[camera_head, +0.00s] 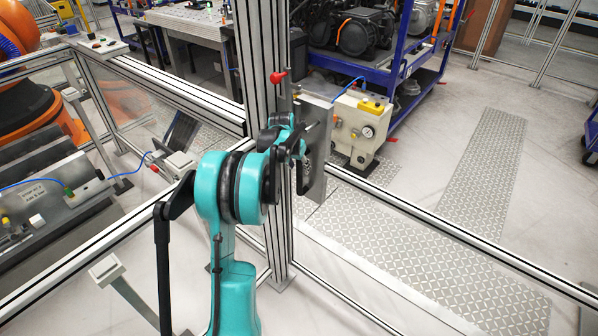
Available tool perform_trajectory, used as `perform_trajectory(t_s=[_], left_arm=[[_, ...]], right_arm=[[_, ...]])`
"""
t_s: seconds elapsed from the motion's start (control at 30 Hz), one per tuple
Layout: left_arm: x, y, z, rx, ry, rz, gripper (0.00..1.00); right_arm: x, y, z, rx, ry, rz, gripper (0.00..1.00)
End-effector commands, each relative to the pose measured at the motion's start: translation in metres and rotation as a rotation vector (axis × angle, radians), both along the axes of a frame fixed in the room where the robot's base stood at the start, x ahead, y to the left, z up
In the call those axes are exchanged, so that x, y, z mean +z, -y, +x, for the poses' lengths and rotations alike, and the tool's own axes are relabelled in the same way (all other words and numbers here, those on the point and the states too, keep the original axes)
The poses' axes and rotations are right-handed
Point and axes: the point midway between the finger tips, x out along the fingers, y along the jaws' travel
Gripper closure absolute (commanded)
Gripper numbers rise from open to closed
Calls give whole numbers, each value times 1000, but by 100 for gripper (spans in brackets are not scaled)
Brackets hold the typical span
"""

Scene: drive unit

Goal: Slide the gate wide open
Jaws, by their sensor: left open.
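The gate appears to be part of the aluminium-framed barrier, whose tall double profiles (250,50) stand upright at the middle. I cannot tell exactly which profile belongs to the gate or how far open it stands. A grey metal plate (318,125) sits at the right side of the uprights. My left gripper (296,143) is open, close to this plate and in front of the uprights. My teal arm hides part of the frame, and I cannot tell whether the fingers touch the plate or a handle. My right gripper is out of view.
A red knob (278,77) sits on the uprights above my gripper. Low rails (440,225) run right and left. Behind stand a beige unit (362,125) and a blue rack (400,75); an orange robot (30,105) is at left. The right floor is largely clear.

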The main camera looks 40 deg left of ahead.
Motion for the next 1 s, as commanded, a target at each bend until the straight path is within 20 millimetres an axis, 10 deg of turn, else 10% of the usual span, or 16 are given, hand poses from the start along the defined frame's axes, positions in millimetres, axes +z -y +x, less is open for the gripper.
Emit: perform_trajectory(t_s=[0.7, 1.0], left_arm=[[-80, -24, 31, 5, -7, -5, 57], [-85, -25, 34, 5, -7, -5, 57]], right_arm=[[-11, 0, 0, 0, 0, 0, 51], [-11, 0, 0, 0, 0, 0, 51]])
